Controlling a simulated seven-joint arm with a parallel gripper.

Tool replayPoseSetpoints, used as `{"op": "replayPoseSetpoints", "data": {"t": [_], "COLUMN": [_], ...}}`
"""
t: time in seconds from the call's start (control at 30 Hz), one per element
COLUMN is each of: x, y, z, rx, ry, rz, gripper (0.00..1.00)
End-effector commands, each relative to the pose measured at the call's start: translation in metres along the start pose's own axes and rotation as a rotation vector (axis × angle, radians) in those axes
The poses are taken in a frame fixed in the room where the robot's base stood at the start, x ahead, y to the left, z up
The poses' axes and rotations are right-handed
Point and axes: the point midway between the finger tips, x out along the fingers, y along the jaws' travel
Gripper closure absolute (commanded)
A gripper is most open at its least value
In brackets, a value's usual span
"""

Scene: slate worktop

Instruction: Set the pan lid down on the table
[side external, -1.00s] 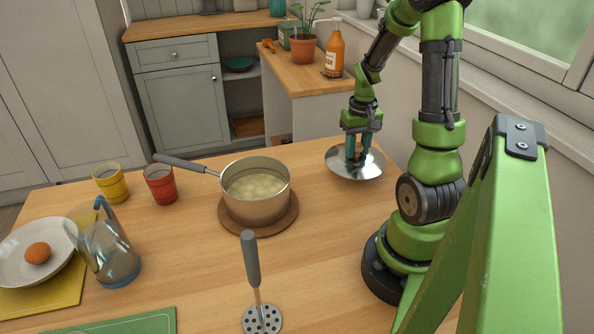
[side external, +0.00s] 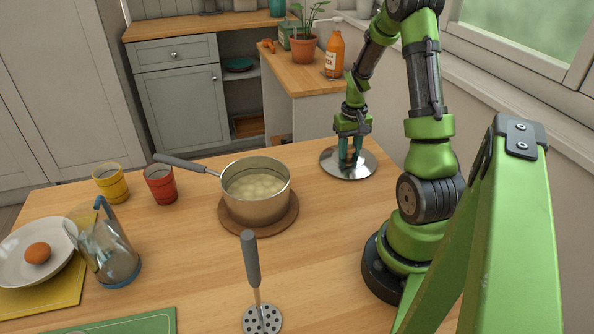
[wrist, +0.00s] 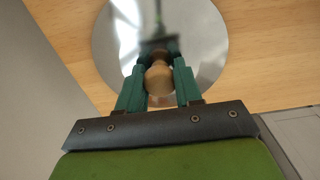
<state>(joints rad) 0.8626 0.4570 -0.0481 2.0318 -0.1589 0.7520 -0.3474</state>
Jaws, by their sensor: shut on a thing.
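The pan lid (side external: 364,168) is a round, shiny metal disc at the right back of the wooden table, right of the pan. It looks level and at or very close to the table top; I cannot tell if it touches all round. My gripper (side external: 350,160) points down over its middle. In the wrist view the fingers (wrist: 159,85) are shut on the lid's round wooden knob (wrist: 158,82), and the lid (wrist: 208,45) shows beneath. The table (side external: 330,235) is light wood.
A pan (side external: 256,207) with pale contents stands on a round brown trivet (side external: 232,224). A red cup (side external: 160,186), a yellow cup (side external: 110,184), a glass jug (side external: 108,255) and a masher (side external: 254,280) stand further left and in front. Bare table lies between pan and arm.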

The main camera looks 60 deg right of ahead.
Motion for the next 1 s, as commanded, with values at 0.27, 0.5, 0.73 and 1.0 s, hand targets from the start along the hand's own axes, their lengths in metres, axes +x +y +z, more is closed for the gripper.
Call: {"op": "replayPoseSetpoints", "data": {"t": [0.27,0.5,0.73,1.0], "x": [0.001,-0.004,-0.045,-0.1], "y": [0.0,0.0,0.0,0.0], "z": [0.0,0.0,-0.001,-0.001], "rx": [0.0,0.0,-0.001,0.0], "ry": [-0.001,0.0,0.006,0.004], "rz": [0.0,-0.001,0.0,0.0], "gripper": [0.4,0.4,0.4,0.4]}}
